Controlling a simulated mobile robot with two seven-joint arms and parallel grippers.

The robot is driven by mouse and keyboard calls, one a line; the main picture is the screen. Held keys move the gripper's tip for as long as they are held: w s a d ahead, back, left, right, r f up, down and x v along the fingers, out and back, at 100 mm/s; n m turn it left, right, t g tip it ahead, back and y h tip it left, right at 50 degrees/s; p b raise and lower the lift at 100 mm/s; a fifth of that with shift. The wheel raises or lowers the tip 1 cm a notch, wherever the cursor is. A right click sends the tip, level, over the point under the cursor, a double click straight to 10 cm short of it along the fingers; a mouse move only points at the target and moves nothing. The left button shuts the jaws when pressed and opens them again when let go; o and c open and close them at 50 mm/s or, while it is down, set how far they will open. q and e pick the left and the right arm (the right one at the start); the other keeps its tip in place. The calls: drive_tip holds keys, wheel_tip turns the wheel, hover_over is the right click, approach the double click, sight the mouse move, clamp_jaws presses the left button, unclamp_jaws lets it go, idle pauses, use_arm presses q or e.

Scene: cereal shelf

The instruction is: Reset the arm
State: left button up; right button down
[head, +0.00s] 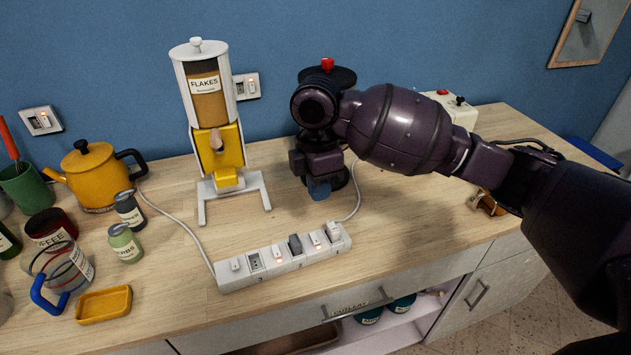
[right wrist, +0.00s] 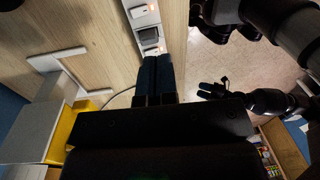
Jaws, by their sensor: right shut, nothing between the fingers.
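My right arm comes in from the right edge of the head view and reaches over the counter. My right gripper (head: 319,190) points down, shut and empty, between the cereal dispenser and the back right of the counter. Its blue-grey fingers lie together in the right wrist view (right wrist: 158,72). The white and yellow flakes dispenser (head: 232,150) stands upright to the left of the gripper, apart from it. My left gripper does not show in the head view. Dark parts at the right of the right wrist view are unclear.
A white power strip (head: 285,257) lies in front of the gripper. A yellow kettle (head: 90,175), spice jars (head: 126,243) and a yellow dish (head: 104,304) stand at the left. A white appliance (head: 455,107) is partly hidden behind my arm. The counter right of the strip is mostly clear.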

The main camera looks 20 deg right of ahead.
drive_tip(key=shift+f, duration=0.1)
drive_tip(key=s+a+f+m+t+y, duration=0.2)
drive_tip(key=s+f+m+t+y, duration=0.15)
drive_tip(key=s+f+m, duration=0.6)
drive_tip(key=s+d+f+m+t+h, duration=0.1)
drive_tip(key=s+d+f+m+h, duration=0.1)
drive_tip(key=s+d+f+m, duration=0.45)
drive_tip(key=s+d+f+m+t+h, duration=0.1)
drive_tip(key=s+d+m+h, duration=0.15)
drive_tip(key=s+d, duration=0.75)
drive_tip(key=w+a+f+t+y, duration=0.1)
drive_tip(key=w+f+t, duration=0.5)
drive_tip(key=f, duration=0.4)
drive_tip(key=shift+w+t, duration=0.2)
drive_tip(key=shift+t, duration=0.55)
drive_tip(key=shift+f, duration=0.1)
